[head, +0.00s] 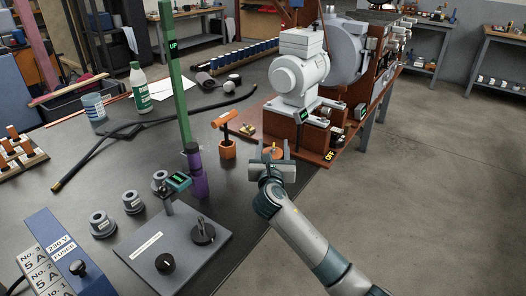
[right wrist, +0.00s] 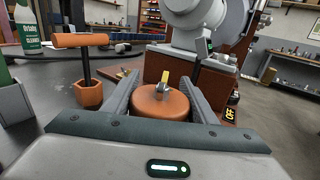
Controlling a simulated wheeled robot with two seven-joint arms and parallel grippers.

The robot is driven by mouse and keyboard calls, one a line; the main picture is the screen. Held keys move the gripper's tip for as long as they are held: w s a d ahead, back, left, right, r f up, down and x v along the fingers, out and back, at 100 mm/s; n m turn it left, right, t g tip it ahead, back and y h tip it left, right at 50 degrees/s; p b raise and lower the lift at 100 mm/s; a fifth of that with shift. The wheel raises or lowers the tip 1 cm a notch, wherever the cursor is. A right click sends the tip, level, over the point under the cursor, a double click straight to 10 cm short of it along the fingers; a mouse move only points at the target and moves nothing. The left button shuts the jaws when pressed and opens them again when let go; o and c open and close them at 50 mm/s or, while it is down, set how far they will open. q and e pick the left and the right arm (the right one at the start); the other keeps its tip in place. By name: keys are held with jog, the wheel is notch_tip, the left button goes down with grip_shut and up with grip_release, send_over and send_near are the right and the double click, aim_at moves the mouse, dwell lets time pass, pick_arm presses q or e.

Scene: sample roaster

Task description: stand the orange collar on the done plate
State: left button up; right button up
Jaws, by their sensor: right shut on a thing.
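The orange collar (head: 273,152) looks like a low round orange piece with a small metal fitting and a yellow tab on top. My right gripper (head: 271,161) is shut on it. In the right wrist view the collar (right wrist: 160,104) sits upright between the two fingers (right wrist: 163,100). In the head view it is by the bench's right edge, in front of the machine; whether its underside touches anything is hidden. A grey plate (head: 150,247) with a white label lies at the front of the bench; I cannot read whether it is the done plate. My left gripper is not in view.
An orange T-handled tool (head: 227,150) stands just left of my right gripper. A green post (head: 177,80), a purple cylinder (head: 197,172) and grey ring-shaped parts (head: 102,224) stand farther left. The grey machine (head: 297,75) is behind. Open floor lies right.

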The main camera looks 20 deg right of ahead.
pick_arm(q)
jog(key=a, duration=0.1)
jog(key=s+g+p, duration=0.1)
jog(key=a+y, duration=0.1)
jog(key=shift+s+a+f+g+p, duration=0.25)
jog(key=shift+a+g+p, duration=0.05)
pick_arm(e)
jog(key=s+d+r, duration=0.4)
jog(key=d+r, duration=0.1)
jog(key=d, duration=0.2)
jog(key=shift+s+r, duration=0.1)
jog(key=shift+s, duration=0.05)
